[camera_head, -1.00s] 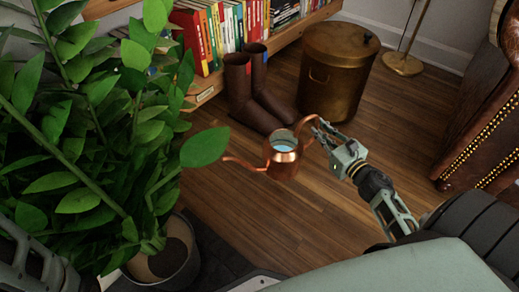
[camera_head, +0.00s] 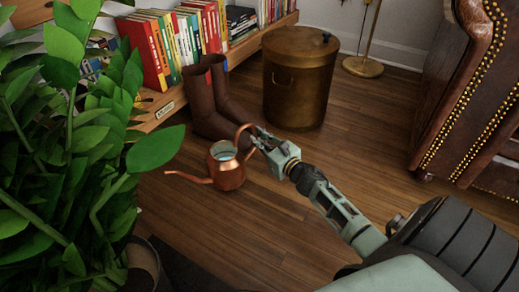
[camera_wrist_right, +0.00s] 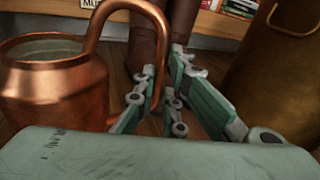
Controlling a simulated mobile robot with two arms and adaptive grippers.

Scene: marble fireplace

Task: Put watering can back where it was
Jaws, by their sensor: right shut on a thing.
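The copper watering can (camera_head: 228,174) is in the middle of the head view, upright, with its spout pointing left. Its curved handle rises toward my right gripper (camera_head: 262,141), which is shut on the handle. In the right wrist view the can (camera_wrist_right: 55,92) fills the left side, and its handle passes down to the fingers of the right gripper (camera_wrist_right: 160,105). I cannot tell whether the can's base touches the floor. My left gripper is not in view.
Brown boots (camera_head: 212,105) stand just behind the can. A brass bin (camera_head: 298,85) stands behind right, with a low bookshelf (camera_head: 160,113) behind left. A leafy plant (camera_head: 60,170) fills the left. A leather armchair (camera_head: 465,90) stands right. Wooden floor (camera_head: 350,140) is clear between.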

